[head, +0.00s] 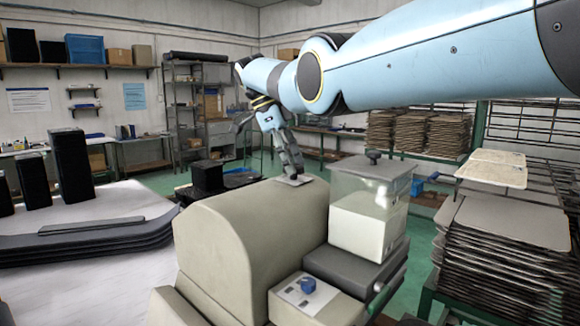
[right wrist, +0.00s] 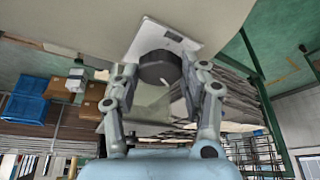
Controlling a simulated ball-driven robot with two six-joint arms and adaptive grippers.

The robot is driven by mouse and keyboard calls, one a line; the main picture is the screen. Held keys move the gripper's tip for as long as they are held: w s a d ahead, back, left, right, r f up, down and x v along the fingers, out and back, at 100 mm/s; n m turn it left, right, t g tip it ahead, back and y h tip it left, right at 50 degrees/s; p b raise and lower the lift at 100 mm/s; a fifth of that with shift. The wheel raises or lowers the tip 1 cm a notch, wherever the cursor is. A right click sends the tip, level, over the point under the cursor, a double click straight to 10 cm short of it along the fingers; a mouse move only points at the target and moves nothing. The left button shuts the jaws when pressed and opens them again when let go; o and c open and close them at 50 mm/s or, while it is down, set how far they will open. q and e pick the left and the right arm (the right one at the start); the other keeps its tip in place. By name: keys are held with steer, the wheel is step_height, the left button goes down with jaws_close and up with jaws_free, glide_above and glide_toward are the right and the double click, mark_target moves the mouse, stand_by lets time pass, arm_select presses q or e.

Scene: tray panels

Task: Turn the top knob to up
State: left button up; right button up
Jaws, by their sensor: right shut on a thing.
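The top knob (right wrist: 158,68) is dark and round, on a pale plate (right wrist: 182,38) in the right wrist view. A short white mark shows at its lower right edge in that view. In the head view this plate (head: 294,181) lies on top of the beige machine (head: 240,222), and my gripper hides the knob. My right gripper (head: 291,168) reaches down onto it. In the right wrist view the fingers of my right gripper (right wrist: 163,76) stand on either side of the knob, shut on it. My left gripper is not in view.
A blue knob (head: 308,285) sits on a lower panel at the machine's front. A clear lidded container (head: 368,205) stands right of the gripper. Stacked trays (head: 500,245) fill the right side. A pale table (head: 90,270) with black blocks is at left.

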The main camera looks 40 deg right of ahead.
stand_by(0.4)
steer(key=o, duration=1.2)
step_height(320, 180, up, 10)
steer(key=shift+f, duration=0.1)
